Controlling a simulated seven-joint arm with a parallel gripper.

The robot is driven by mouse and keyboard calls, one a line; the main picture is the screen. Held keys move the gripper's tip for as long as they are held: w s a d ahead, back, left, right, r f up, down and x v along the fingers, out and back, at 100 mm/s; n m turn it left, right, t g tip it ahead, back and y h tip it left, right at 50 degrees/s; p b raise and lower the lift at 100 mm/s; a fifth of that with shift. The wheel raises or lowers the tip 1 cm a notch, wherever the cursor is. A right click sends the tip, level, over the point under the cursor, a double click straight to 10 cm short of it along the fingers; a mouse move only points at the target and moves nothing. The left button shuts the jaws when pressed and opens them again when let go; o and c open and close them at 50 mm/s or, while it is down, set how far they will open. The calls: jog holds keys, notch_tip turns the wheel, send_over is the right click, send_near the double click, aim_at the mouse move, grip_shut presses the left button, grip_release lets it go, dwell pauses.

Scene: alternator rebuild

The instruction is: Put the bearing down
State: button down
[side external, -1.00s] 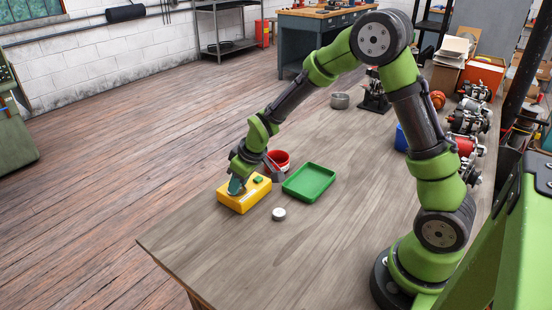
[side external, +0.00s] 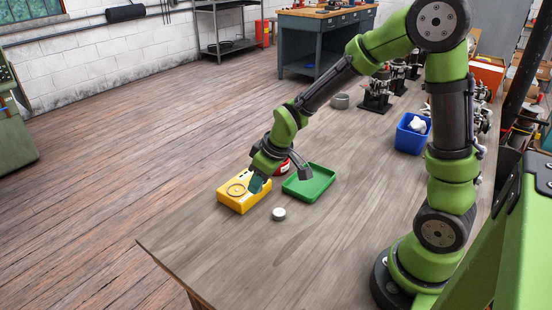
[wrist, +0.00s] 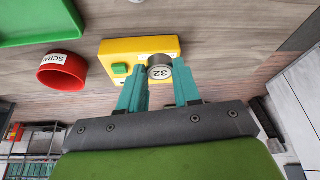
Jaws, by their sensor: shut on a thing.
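The bearing (wrist: 160,67) is a short grey cylinder with a pale end marked 32, seen in the wrist view. My gripper (wrist: 160,80) is shut on it, with a teal finger on each side. In the side view my gripper (side external: 258,185) is above the right end of a yellow box (side external: 236,203), and the bearing is not visible there. The box has a round ring on its top; the wrist view shows its green button (wrist: 120,69). The gap between bearing and box is hard to judge.
A green tray (side external: 308,184) lies right of the box. A red bowl (wrist: 62,72) labelled SCRAP stands behind my gripper in the side view. A white round piece (side external: 279,213) lies on the table in front. A blue bin (side external: 411,140) stands farther back. The near tabletop is clear.

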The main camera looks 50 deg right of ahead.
jog(key=s, duration=0.8)
send_over(302, 190)
jog(key=s, duration=0.1)
jog(key=f, duration=0.7)
jog(key=shift+s+d+f, duration=0.1)
jog(key=shift+s+d, duration=0.1)
jog(key=c, duration=1.1)
grip_release()
jog(key=shift+f, duration=0.15)
